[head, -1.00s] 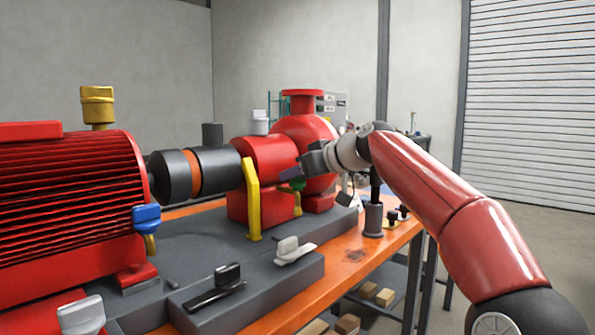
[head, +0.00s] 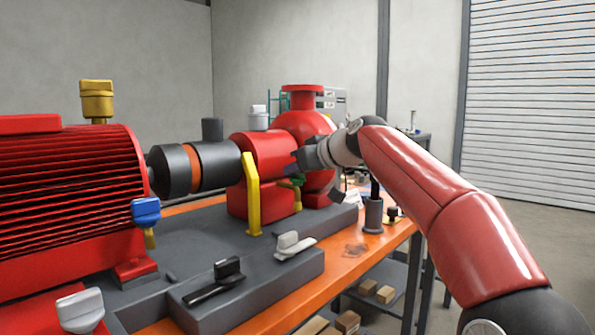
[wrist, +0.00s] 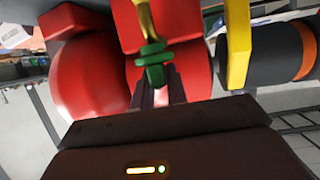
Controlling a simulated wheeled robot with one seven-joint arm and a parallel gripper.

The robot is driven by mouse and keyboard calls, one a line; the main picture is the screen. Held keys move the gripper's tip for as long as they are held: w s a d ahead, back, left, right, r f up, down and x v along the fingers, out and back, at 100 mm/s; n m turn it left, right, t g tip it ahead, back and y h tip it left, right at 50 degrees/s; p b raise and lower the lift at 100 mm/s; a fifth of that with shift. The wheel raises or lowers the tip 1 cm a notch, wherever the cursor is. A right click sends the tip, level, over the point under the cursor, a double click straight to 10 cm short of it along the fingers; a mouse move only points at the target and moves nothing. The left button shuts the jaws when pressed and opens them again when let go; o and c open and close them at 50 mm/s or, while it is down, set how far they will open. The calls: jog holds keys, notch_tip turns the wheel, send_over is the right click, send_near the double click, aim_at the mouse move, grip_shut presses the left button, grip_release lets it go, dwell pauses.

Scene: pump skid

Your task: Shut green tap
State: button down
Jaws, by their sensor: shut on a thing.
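The green tap (wrist: 152,57) sits on a yellow pipe (wrist: 147,20) at the red pump in the wrist view. My gripper (wrist: 156,85) is shut on the green tap's handle, with a dark finger on each side of its lower part. In the head view the green tap (head: 297,180) shows small below my gripper's dark body (head: 308,158), in front of the red pump casing (head: 305,128). The fingertips are hard to make out there.
A yellow guard (head: 252,195) stands just left of the green tap. A blue tap (head: 146,210) is on the red motor (head: 70,190). Black (head: 228,268) and white (head: 290,243) handles sit on the grey block in front. A dark grey post (head: 373,218) stands to the right.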

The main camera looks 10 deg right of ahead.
jog(key=m+h, duration=0.1)
jog(key=m+t+h, duration=0.1)
jog(key=h, duration=0.1)
jog(key=m+h+p, duration=0.1)
jog(key=m+h, duration=0.1)
jog(key=shift+a+r+t, duration=0.15)
jog(key=shift+a+t, duration=0.1)
jog(key=shift+t, duration=0.05)
jog(key=shift+m+h, duration=1.1)
jog(key=m+h, duration=0.3)
jog(key=shift+d+g+h, duration=0.1)
jog(key=shift+g+h, duration=0.3)
jog(key=shift+d+f+m+g+h, duration=0.1)
jog(key=shift+m+g+h, duration=0.5)
jog(key=shift+m+h, duration=0.4)
jog(key=shift+f+m+g+h, duration=0.1)
jog(key=shift+m+g+h, duration=0.5)
jog(key=shift+m+h, duration=0.4)
jog(key=c, duration=1.4)
grip_release()
jog(key=v, duration=0.7)
jog(key=shift+s+r, duration=0.15)
jog(key=shift+s, duration=0.1)
